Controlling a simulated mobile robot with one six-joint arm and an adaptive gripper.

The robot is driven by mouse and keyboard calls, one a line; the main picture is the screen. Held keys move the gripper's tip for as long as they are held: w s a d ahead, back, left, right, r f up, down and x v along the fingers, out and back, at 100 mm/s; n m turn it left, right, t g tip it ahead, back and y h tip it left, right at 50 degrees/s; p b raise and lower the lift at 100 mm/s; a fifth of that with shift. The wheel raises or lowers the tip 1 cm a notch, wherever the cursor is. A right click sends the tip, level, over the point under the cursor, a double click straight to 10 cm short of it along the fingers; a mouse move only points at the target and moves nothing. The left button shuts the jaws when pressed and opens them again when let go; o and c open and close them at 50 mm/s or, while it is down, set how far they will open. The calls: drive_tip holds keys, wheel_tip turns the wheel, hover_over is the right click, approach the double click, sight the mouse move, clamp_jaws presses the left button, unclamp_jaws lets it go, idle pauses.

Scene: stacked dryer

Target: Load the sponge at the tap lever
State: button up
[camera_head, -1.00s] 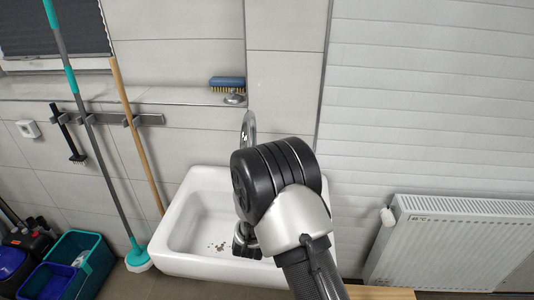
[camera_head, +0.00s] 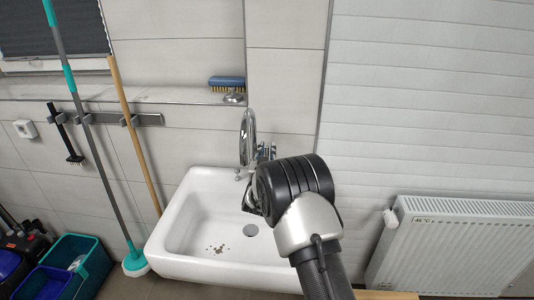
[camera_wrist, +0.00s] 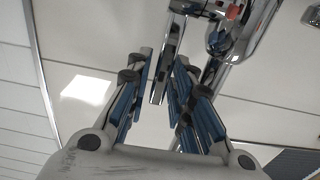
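I cannot tell whether a finger touches the lever. In the head view my gripper is mostly hidden behind the wrist. I see no clear sponge; a blue-backed brush (camera_head: 227,82) lies on the ledge.
The white sink (camera_head: 180,235) has brown crumbs near its drain. A mop (camera_head: 100,150) and a wooden handle (camera_head: 138,140) lean on the left. A teal bucket (camera_head: 95,262) stands at lower left. A radiator (camera_head: 450,245) is at right. The wall right of the tap is bare.

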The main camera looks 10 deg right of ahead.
clamp_jaws()
idle(0.4)
drive_tip(key=shift+s+f, duration=0.1)
drive_tip(key=shift+s+a+f+t, duration=0.15)
drive_tip(key=shift+s+t, duration=0.25)
drive_tip(key=shift+t, duration=0.3)
drive_tip(key=shift+s+a+t+h, duration=0.1)
drive_tip(key=shift+s+t+h, duration=0.3)
drive_tip(key=shift+s+t, duration=0.3)
drive_tip(key=shift+w, duration=0.1)
unclamp_jaws()
